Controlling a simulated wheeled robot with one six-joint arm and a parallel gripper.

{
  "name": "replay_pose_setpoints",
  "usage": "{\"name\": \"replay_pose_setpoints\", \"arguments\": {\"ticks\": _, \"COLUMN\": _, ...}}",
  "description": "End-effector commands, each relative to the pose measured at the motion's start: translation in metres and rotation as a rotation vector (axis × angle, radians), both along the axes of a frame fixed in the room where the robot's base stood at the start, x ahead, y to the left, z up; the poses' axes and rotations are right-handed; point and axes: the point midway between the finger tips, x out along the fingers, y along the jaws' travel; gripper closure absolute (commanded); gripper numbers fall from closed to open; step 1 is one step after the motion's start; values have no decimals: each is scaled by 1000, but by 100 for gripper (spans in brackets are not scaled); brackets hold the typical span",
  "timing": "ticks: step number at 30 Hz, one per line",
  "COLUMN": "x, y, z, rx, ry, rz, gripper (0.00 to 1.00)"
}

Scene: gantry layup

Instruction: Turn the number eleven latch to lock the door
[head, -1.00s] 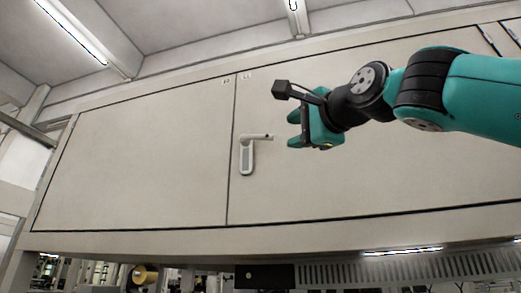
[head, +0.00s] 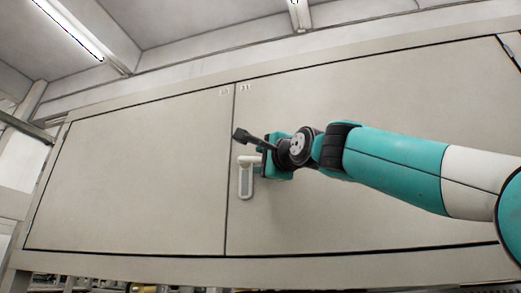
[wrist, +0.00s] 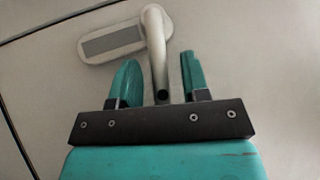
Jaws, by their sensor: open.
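The latch (head: 246,181) is a pale handle on a long rounded plate, on the right-hand door (head: 380,110) beside the seam. The label at that door's top left corner seems to read 11. In the wrist view the latch plate (wrist: 112,43) has a grey inset, and its lever (wrist: 157,50) comes down between my fingers. My gripper (wrist: 158,80) is open, with one teal finger on each side of the lever. A gap shows on both sides, so it does not grip the lever. In the head view my gripper (head: 268,160) hides the lever's free end.
A second flat door (head: 130,170) lies to the left of the seam, with its own small label. Both panels are otherwise bare around the latch. Ceiling lights (head: 70,28) are above, and equipment shows below the cabinet's lower edge.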

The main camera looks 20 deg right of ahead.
Motion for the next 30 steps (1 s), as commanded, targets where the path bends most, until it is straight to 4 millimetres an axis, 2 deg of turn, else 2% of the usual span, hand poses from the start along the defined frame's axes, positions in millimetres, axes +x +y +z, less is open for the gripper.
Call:
{"name": "replay_pose_setpoints", "arguments": {"ticks": 4, "x": 9, "y": 1, "z": 3, "rx": 0, "ry": 0, "rz": 0, "gripper": 58}}
{"name": "replay_pose_setpoints", "arguments": {"ticks": 12, "x": 10, "y": 2, "z": 2, "rx": 0, "ry": 0, "rz": 0, "gripper": 58}}
{"name": "replay_pose_setpoints", "arguments": {"ticks": 14, "x": 10, "y": 2, "z": 2, "rx": 0, "ry": 0, "rz": 0, "gripper": 69}}
{"name": "replay_pose_setpoints", "arguments": {"ticks": 18, "x": 9, "y": 2, "z": 2, "rx": 0, "ry": 0, "rz": 0, "gripper": 100}}
{"name": "replay_pose_setpoints", "arguments": {"ticks": 30, "x": 10, "y": 4, "z": -5, "rx": 34, "ry": -25, "rz": 2, "gripper": 100}}
